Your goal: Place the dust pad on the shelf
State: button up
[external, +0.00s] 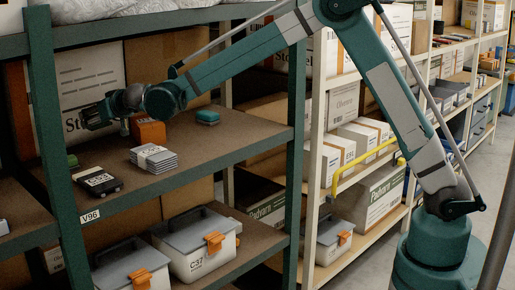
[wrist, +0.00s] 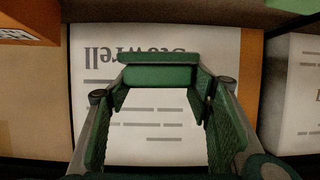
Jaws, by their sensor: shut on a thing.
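My gripper (wrist: 158,88) is shut on a green flat block, which I take to be the dust pad (wrist: 158,76). The block spans the space between the fingertips in the wrist view. In the external view my gripper (external: 88,118) is at the left of the rack, in front of a large white-faced carton (external: 92,75) and above the brown shelf (external: 225,140). The held pad cannot be made out clearly there. The carton's printed face also fills the middle of the wrist view (wrist: 190,45).
A green post (external: 50,130) stands at left. Bare shelf lies right of the stack.

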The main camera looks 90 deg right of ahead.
send_over(101, 153)
jog(key=shift+f, duration=2.5)
jog(key=shift+f, duration=0.1)
jog(key=shift+f, duration=2.2)
jog(key=shift+f, duration=0.15)
jog(key=o, duration=0.9)
jog(key=shift+p, duration=0.55)
